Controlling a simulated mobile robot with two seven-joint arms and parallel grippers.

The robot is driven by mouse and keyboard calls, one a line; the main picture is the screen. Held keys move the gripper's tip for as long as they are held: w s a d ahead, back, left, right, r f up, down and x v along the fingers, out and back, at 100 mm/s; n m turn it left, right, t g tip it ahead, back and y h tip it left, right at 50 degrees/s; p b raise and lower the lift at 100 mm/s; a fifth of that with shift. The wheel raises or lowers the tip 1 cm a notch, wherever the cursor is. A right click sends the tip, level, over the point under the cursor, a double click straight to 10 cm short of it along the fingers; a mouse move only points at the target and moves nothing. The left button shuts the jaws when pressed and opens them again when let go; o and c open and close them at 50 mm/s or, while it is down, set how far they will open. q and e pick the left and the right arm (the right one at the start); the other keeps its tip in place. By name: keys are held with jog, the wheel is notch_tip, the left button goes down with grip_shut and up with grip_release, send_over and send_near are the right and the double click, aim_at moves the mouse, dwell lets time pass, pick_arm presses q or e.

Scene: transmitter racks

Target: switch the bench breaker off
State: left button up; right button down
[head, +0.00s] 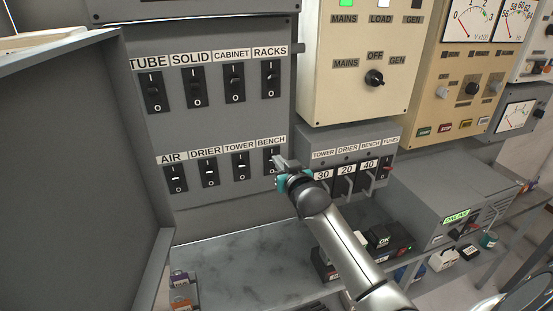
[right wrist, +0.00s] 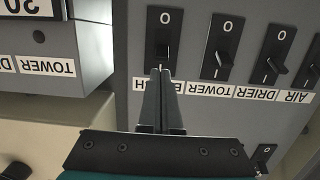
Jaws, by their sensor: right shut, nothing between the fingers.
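The bench breaker (head: 270,155) is a black rocker switch under the BENCH label (head: 271,141), at the right end of the lower row on the grey panel. My right gripper (head: 280,163) is shut and empty, with its tips at this breaker, covering part of it. In the right wrist view, which is upside down, the shut fingers (right wrist: 158,72) overlap the I end of the bench breaker (right wrist: 164,22), and its 0 mark shows clear. I cannot tell whether the tips touch the lever, or its exact position. My left gripper is not in view.
The tower breaker (head: 240,166) sits close to the left of bench. The fuse box (head: 345,140) juts out just right of the gripper. An open cabinet door (head: 80,150) stands at the left. A grey shelf (head: 235,255) lies below.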

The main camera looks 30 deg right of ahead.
jog(key=shift+x, duration=1.2)
jog(key=shift+f+t+b, duration=0.2)
jog(key=shift+t+b, duration=0.2)
jog(key=shift+b, duration=0.5)
jog(key=shift+s, duration=0.1)
